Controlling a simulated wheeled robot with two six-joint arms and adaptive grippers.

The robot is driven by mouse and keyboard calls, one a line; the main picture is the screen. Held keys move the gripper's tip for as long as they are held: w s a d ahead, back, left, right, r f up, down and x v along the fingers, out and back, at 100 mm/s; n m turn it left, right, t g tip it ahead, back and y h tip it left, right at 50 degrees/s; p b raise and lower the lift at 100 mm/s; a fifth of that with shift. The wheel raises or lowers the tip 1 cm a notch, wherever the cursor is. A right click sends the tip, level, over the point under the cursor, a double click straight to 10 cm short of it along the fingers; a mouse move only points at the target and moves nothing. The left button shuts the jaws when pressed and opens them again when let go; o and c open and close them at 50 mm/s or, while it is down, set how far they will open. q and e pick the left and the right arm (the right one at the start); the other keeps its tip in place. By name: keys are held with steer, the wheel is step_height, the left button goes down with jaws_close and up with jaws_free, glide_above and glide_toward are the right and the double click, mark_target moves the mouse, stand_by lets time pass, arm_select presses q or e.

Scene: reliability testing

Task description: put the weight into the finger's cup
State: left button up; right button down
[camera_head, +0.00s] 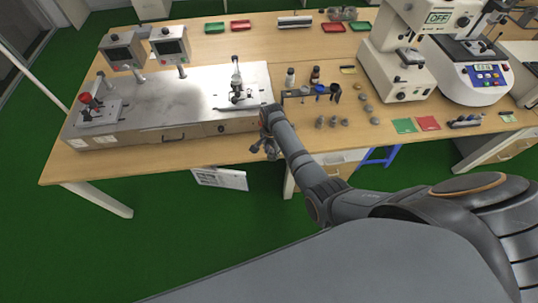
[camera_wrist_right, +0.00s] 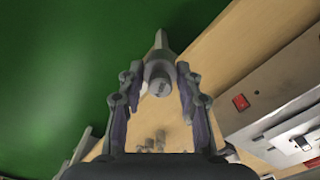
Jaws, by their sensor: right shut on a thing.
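My right gripper (camera_head: 267,147) is at the front edge of the table, by the right end of the metal test bench. In the right wrist view the gripper (camera_wrist_right: 159,80) is shut on a grey metal weight (camera_wrist_right: 158,86), held between the fingertips, above the green floor and table edge. A small upright fixture (camera_head: 237,85) stands on the right part of the bench, behind the gripper. I cannot make out the finger's cup clearly. My left gripper is not in view.
The metal bench (camera_head: 190,95) has two display units and a red-knobbed device (camera_head: 90,105) at its left. Several grey weights (camera_head: 333,122) stand on the table to the gripper's right. A dark rack (camera_head: 310,93) with bottles is behind them. Green and red mats (camera_head: 428,123) lie further right.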

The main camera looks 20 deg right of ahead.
mark_target(271, 155)
steer(key=shift+d+r, duration=0.1)
steer(key=shift+w+d, duration=0.1)
steer(key=shift+w, duration=0.1)
steer(key=shift+w+f, duration=0.7)
steer(key=shift+f, duration=0.2)
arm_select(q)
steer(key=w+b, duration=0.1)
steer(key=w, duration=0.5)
arm_select(e)
steer(key=shift+s+f, duration=0.15)
steer(key=shift+f, duration=0.1)
steer(key=shift+s+f+b, duration=0.3)
steer(key=shift+f+b, duration=0.3)
steer(key=shift+f, duration=0.45)
steer(key=shift+w+f+b, duration=0.15)
steer(key=shift+f+b, duration=0.2)
steer(key=shift+b, duration=0.05)
steer(key=shift+f+b, duration=0.6)
steer(key=shift+f, duration=0.55)
arm_select(q)
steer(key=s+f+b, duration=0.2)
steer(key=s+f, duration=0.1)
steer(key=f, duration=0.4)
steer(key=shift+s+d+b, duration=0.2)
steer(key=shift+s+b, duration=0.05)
steer(key=shift+b, duration=0.15)
arm_select(e)
steer(key=shift+f, duration=1.6)
